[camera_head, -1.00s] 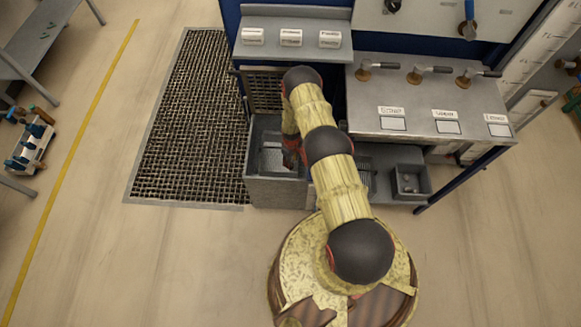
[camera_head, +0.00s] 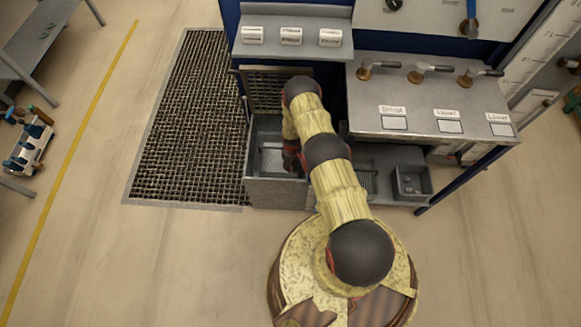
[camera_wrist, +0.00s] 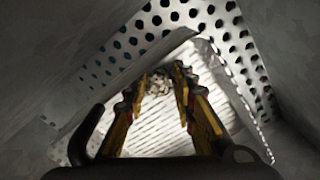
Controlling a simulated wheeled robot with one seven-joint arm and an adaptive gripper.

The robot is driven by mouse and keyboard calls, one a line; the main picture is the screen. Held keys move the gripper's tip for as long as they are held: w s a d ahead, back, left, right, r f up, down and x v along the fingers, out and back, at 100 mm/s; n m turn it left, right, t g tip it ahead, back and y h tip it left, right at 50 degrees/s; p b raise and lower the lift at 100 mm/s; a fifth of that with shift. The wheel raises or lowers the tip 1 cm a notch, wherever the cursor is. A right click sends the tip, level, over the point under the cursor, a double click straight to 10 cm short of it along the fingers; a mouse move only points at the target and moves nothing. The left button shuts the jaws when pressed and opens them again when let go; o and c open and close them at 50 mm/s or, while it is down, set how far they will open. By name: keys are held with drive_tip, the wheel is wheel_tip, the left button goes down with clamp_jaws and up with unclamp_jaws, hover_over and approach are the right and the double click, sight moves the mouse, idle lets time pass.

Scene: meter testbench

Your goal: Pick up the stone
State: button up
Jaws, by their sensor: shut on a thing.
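A small pale, mottled stone (camera_wrist: 158,83) is in the wrist view, between the tips of my gripper (camera_wrist: 160,80). The gripper's yellow-and-dark fingers are shut on it from both sides. Stone and fingers are inside a grey metal bin with a perforated wall (camera_wrist: 205,18) and a bright slotted floor. In the head view my gripper (camera_head: 291,160) is partly hidden by my arm, over the open grey bin (camera_head: 273,192). The stone cannot be made out there. I cannot tell whether it touches the bin floor.
Sloping bin walls close in around the gripper in the wrist view. A small grey tray (camera_head: 411,183) stands to the right under the bench (camera_head: 440,95), which carries several lever valves. A shelf (camera_head: 291,50) with labelled white blocks is behind. A floor grate (camera_head: 185,130) lies to the left.

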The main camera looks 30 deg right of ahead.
clamp_jaws()
drive_tip(key=shift+r, duration=0.1)
wheel_tip(320, 180, up, 18)
drive_tip(key=p, duration=0.4)
drive_tip(key=shift+p, duration=0.3)
idle(0.5)
